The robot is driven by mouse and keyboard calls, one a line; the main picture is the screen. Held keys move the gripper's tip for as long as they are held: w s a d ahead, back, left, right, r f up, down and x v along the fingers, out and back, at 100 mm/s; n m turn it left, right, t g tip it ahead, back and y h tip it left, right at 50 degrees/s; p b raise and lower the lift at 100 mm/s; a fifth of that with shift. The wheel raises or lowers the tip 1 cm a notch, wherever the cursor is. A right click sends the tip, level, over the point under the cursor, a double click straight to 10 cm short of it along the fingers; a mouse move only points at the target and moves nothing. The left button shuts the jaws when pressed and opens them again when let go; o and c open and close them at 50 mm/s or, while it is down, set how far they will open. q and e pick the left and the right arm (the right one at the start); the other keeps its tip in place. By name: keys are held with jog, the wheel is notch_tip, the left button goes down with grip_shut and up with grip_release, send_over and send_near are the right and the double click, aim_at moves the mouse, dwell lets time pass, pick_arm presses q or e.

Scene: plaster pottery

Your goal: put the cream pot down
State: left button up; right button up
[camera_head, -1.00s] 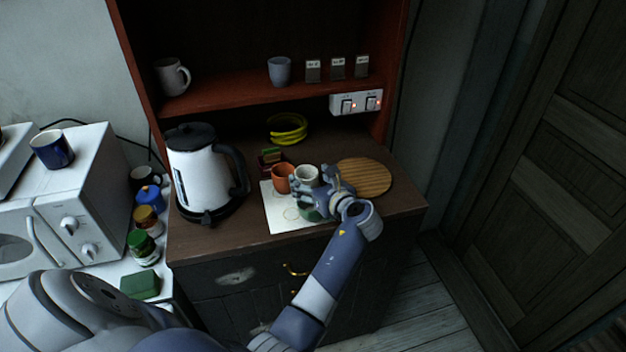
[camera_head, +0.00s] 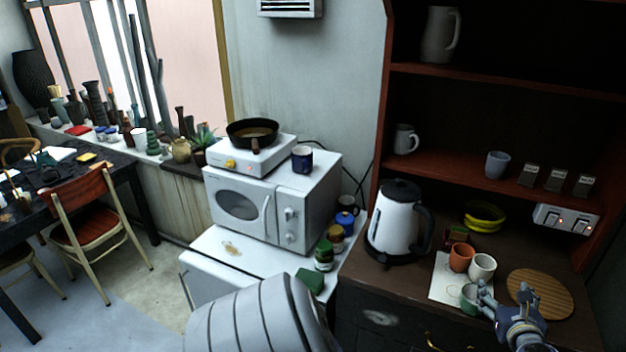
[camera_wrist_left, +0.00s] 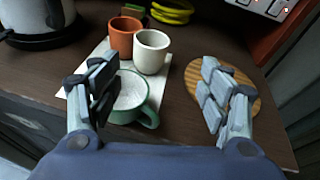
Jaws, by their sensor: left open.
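The cream pot (camera_head: 482,266) stands upright on the sheet of white paper (camera_head: 446,273), close beside a terracotta pot (camera_head: 461,257). In the left wrist view the cream pot (camera_wrist_left: 152,53) is whole, with its open top showing. A green mug (camera_wrist_left: 132,98) stands nearer, in front of it; the left finger partly hides this mug. My left gripper (camera_wrist_left: 157,85) is open, with its fingers wide apart and nothing between them touching both. In the head view this gripper (camera_head: 490,302) is on the near side of the cream pot, apart from it. My right gripper is not in view.
A round wooden board (camera_head: 540,293) lies right of the paper. A white kettle (camera_head: 396,222) stands left, and yellow rings (camera_head: 483,218) lie behind. The shelf (camera_head: 470,172) overhangs the back. A microwave (camera_head: 275,205) stands further left. Bare counter shows between kettle and paper.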

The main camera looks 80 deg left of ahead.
pick_arm(q)
jog(key=s+d+n+t+h, duration=0.1)
jog(key=d+n+t+h, duration=0.6)
jog(key=d, duration=0.6)
jog(key=s+d+f+n+g+h, duration=0.25)
jog(key=s+f, duration=0.25)
jog(key=f, duration=0.7)
jog(key=s+d+f+n+g+h, duration=0.1)
jog(key=s+d+f+n+g, duration=0.3)
jog(key=f, duration=0.9)
jog(key=s+f+n+g+h, duration=0.1)
jog(key=s+f+n+g, duration=0.15)
jog(key=s+f, duration=1.55)
jog(key=s+a+f+n+g, duration=0.1)
jog(key=s+f+n+g, duration=0.1)
jog(key=s, duration=1)
jog(key=s+a+f+n+g, duration=0.1)
jog(key=s+f, duration=0.4)
jog(key=s, duration=0.8)
jog(key=shift+s+a+f+n+g, duration=0.25)
jog(key=shift+s+a+n+g, duration=0.1)
jog(key=shift+n+g, duration=0.5)
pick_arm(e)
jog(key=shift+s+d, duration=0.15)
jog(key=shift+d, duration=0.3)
pick_arm(q)
jog(key=shift+h, duration=0.25)
